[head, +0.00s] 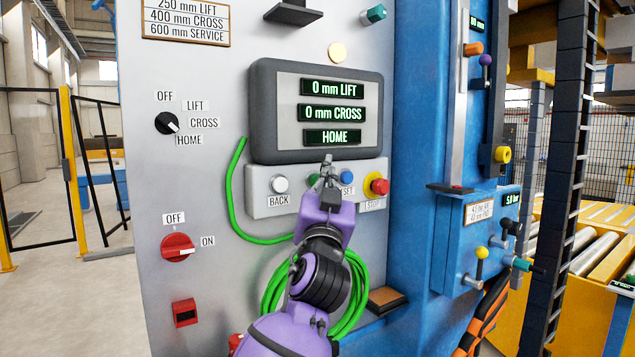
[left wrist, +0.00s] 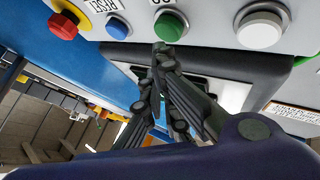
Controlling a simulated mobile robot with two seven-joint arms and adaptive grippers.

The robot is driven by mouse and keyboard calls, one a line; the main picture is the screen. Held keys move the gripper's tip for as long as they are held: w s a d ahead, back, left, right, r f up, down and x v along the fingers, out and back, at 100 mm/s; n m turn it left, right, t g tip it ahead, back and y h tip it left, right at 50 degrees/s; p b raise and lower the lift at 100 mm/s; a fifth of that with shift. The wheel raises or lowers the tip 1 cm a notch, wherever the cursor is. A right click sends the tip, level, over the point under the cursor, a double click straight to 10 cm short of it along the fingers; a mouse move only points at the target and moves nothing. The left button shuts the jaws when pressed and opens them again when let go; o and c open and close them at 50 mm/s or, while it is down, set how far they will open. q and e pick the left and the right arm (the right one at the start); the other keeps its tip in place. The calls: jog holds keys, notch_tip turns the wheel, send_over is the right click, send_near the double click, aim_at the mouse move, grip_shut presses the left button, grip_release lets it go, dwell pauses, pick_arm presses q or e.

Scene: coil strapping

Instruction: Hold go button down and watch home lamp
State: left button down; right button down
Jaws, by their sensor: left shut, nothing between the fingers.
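The green go button (left wrist: 170,25) sits between a white and a blue button in the left wrist view. Its label is mostly cut off. In the head view the green button (head: 313,180) is partly hidden behind my left gripper (head: 328,160). The gripper is shut and empty, and its tips also show in the left wrist view (left wrist: 161,48) at the button's edge. I cannot tell whether they touch or press it. The lowest display (head: 334,137) reads HOME. A pale cream round lamp (head: 337,52) is above the screen; I see no label on it.
The white BACK button (head: 280,184), blue reset button (head: 346,177) and red stop button (head: 379,186) are close beside. The black selector (head: 167,123) points toward HOME. The red switch (head: 178,247) is turned to ON. Green hose (head: 272,284) hangs below the button box.

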pick_arm(q)
jog(key=s+d, duration=0.1)
jog(key=s, duration=0.1)
jog(key=s+d, duration=0.2)
jog(key=shift+p, duration=0.3)
pick_arm(e)
jog(key=shift+w+r, duration=0.5)
jog(key=shift+r, duration=0.1)
